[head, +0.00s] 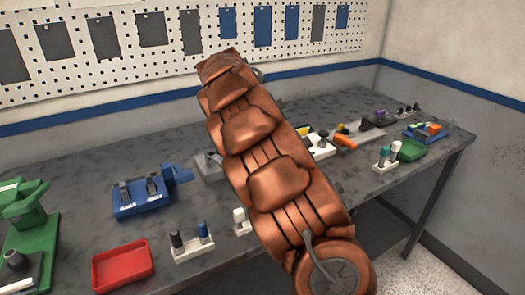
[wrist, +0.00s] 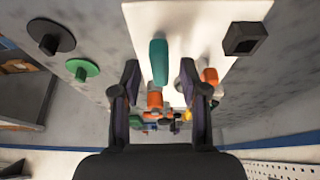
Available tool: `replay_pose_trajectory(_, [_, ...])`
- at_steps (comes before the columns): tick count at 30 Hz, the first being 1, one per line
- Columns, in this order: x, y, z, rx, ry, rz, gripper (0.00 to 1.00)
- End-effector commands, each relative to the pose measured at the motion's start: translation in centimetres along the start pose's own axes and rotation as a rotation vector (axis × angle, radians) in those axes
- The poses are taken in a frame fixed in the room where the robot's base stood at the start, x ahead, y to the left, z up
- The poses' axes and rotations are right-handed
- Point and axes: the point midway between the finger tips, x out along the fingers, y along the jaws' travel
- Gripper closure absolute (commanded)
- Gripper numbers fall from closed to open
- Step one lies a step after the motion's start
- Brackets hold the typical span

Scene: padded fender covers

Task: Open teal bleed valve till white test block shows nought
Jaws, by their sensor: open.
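In the wrist view my gripper (wrist: 158,85) is open, with one dark finger on each side and a gap between them. A teal upright handle (wrist: 158,60) shows in that gap, in front of a white plate or block (wrist: 195,25); I cannot tell if a finger touches it. No reading is legible on the white surface. In the head view my copper arm crosses the middle and my gripper's fingers cannot be made out. A teal-topped post (head: 384,152) stands on a small white base at the right of the bench; I cannot tell if it is the same teal part.
On the grey bench are a red tray (head: 123,267), a blue fixture (head: 150,192) and a green tray (head: 411,150). My arm hides the bench middle.

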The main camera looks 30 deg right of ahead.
Motion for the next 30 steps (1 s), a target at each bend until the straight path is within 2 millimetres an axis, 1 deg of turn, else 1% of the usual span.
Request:
replay_pose_trajectory(12, [-6.2,-0.1,0.0,-0.001,0.001,-0.005,0.56])
replay_pose_trajectory(18, [-8.8,-0.1,0.0,-0.001,0.000,-0.004,0.56])
replay_pose_trajectory(24, [-10.5,-0.1,0.0,-0.001,0.000,-0.002,0.56])
replay_pose_trajectory(30, [-11.3,-0.1,0.0,0.000,-0.001,-0.002,0.56])
